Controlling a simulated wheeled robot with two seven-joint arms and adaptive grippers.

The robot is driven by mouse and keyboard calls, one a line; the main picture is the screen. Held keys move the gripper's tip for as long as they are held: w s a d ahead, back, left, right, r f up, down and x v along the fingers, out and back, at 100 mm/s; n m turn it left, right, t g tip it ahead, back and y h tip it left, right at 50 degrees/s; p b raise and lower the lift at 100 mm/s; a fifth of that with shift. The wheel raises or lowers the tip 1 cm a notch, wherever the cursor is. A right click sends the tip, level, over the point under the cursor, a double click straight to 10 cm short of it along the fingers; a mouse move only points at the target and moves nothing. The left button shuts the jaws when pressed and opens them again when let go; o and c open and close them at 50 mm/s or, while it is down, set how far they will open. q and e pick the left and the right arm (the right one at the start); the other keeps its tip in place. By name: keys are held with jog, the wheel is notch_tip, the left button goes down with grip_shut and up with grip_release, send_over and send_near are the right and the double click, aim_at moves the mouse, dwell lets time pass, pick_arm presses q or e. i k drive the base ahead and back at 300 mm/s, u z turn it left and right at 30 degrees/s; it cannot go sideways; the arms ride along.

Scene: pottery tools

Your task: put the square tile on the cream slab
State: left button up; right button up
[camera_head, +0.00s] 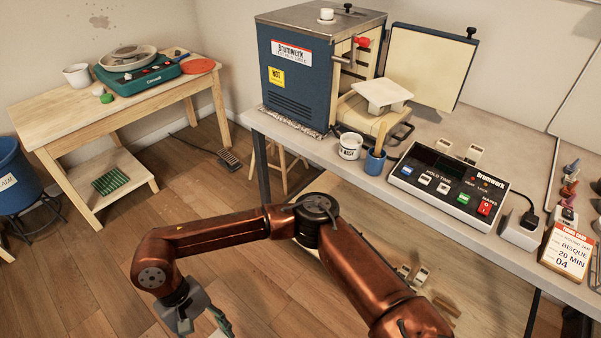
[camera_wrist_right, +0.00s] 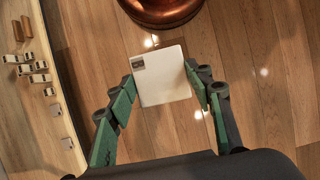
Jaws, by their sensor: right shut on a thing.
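In the right wrist view, a pale square tile (camera_wrist_right: 163,77) with a small dark mark at one corner sits between the green-padded fingers of my right gripper (camera_wrist_right: 160,88). The gripper is shut on it, above the wooden floor. In the head view my right gripper (camera_head: 203,322) is at the bottom edge, left of the bench and partly cut off; I cannot make out the tile there. A thick cream slab (camera_head: 358,117) stands in front of the kiln on the bench. A paler, tilted-looking slab (camera_head: 383,93) is raised above it. My left gripper is not in view.
The blue kiln (camera_head: 290,75) has its cream-lined door (camera_head: 432,67) open. A white pot (camera_head: 350,147), blue cup (camera_head: 375,162) and control box (camera_head: 447,187) stand near the slab. Small pale blocks (camera_wrist_right: 36,70) lie on a wooden surface. Open floor surrounds the gripper.

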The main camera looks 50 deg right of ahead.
aim_at(382, 89)
jog(key=u, duration=0.1)
jog(key=i, duration=1.4)
jog(key=z, duration=2.2)
